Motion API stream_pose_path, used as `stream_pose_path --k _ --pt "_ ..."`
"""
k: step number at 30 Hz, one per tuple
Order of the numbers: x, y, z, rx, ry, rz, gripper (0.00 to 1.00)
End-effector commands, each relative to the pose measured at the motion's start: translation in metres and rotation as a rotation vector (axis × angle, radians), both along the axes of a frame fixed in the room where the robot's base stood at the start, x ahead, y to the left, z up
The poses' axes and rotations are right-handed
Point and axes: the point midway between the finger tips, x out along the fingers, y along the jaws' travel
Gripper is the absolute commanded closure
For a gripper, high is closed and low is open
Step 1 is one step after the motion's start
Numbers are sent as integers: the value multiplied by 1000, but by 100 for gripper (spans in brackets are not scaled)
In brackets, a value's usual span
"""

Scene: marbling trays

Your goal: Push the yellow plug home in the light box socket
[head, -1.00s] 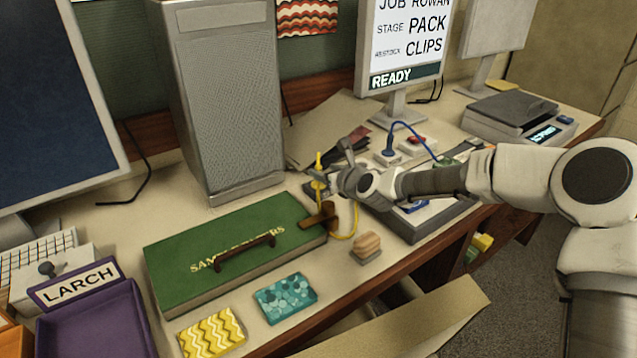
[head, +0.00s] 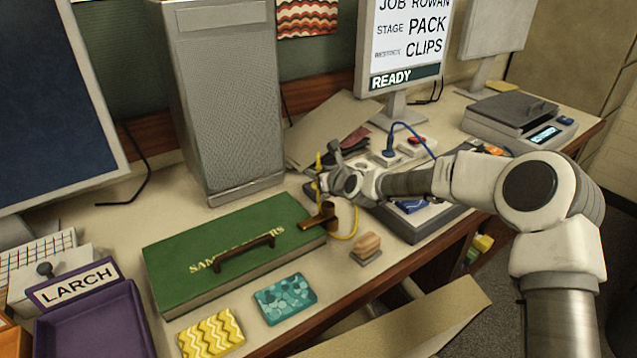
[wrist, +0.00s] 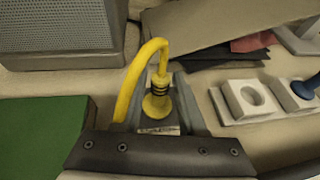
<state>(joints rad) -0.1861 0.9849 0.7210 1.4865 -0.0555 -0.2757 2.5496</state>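The yellow plug (wrist: 157,103), with dark rings around its neck, stands upright between my gripper's fingers in the wrist view; it also shows in the head view (head: 319,162). Its yellow cable (wrist: 129,88) arches over the top and down to the left. My gripper (wrist: 164,85) looks open, a finger on each side of the plug; any contact is hard to make out. A pale socket block (wrist: 254,113) with an empty round hole lies to the right of the gripper. Which socket belongs to the light box is not clear from a label.
A blue plug (wrist: 304,87) with a blue cord stands in the block beside the empty socket. A green case (head: 185,262) lies left of my gripper, and a tall grey speaker-like box (head: 228,105) stands behind. A small wooden-topped stamp (head: 367,245) stands in front.

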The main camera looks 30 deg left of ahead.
Motion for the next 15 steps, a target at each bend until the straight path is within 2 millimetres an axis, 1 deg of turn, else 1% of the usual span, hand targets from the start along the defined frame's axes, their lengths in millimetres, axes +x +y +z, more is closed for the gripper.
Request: stream_pose_path --k 1,6,15 --pt "0 0 0 0 0 0 71" --pt "0 0 0 0 0 0 100" --pt "0 0 0 1 -1 0 100"
